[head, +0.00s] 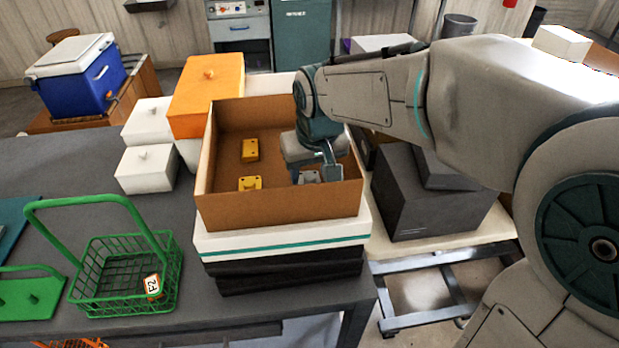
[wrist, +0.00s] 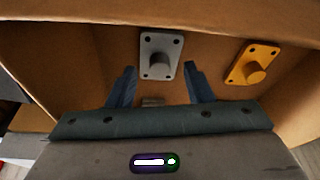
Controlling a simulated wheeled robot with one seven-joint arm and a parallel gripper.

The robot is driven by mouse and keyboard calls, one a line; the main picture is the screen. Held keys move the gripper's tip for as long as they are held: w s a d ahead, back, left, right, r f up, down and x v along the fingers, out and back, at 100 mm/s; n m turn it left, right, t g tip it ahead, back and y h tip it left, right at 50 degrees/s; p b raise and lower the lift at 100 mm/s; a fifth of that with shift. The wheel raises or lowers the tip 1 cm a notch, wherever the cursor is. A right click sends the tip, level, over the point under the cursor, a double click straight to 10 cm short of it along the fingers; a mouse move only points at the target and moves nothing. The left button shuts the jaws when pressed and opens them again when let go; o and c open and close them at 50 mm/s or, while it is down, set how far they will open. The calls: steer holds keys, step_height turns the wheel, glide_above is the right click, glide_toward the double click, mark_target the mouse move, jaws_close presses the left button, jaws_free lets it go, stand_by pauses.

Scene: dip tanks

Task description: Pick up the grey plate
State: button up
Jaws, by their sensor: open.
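The grey plate (wrist: 160,44) lies in a brown cardboard box (head: 290,213). It has a round knob in its middle and holes at its corners. In the head view the plate (head: 310,176) is partly hidden by my gripper (head: 320,178), which reaches down into the right part of the box. In the wrist view my gripper (wrist: 160,85) has its two fingers spread, with the plate just beyond their tips. Nothing is held between the fingers.
Two yellow plates (head: 250,150) lie to the left in the box; one yellow plate (wrist: 252,64) shows beside the grey one. The box walls stand close around my gripper. A green wire basket (head: 128,270) and an orange box (head: 207,97) stand left of the box.

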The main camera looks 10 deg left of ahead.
steer(key=shift+w+f, duration=0.1)
steer(key=shift+f, duration=0.4)
jaws_close()
